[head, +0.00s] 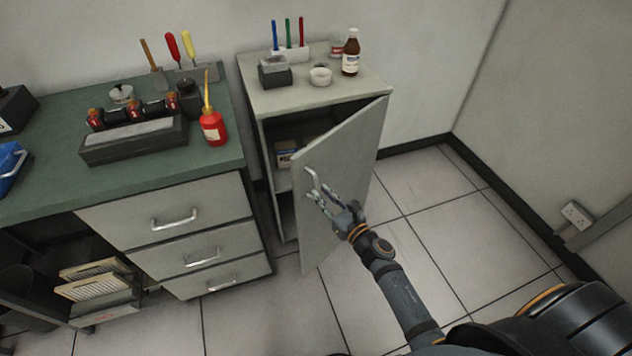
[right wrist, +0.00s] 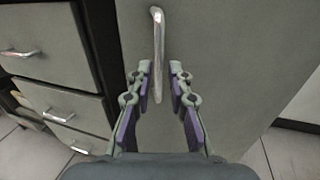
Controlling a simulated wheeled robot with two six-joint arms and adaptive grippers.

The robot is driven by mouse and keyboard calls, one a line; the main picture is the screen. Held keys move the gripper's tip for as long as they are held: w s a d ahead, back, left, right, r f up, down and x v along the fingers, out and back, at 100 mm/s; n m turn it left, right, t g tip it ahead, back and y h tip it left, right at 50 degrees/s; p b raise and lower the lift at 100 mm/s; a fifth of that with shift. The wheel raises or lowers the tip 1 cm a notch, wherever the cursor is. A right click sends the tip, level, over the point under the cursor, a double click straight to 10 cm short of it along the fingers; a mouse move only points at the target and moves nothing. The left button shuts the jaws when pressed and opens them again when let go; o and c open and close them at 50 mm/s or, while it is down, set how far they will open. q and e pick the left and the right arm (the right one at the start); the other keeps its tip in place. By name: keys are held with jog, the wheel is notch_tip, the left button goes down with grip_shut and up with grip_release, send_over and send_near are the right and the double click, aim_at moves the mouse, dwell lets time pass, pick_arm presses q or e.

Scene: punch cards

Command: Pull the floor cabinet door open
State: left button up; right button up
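The floor cabinet (head: 262,150) stands right of the workbench. Its grey door (head: 345,160) is swung partly open, hinged on the right, and shelves show through the gap on the left. A metal bar handle (head: 312,180) is upright near the door's free edge. My right gripper (head: 318,193) is at the handle's lower part. In the right wrist view the handle (right wrist: 157,50) runs down between the two fingertips (right wrist: 159,80), with small gaps seen beside it, so the fingers look apart. My left gripper is not in view.
The green-topped workbench (head: 60,190) with drawers stands left of the cabinet. A brown bottle (head: 351,55), a white bowl (head: 321,76) and a pen stand (head: 290,54) are on the cabinet top. The tiled floor (head: 440,215) to the right is clear up to the wall.

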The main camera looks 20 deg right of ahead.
aim_at(316, 187)
jog(key=x, duration=0.4)
jog(key=shift+c, duration=0.3)
grip_shut()
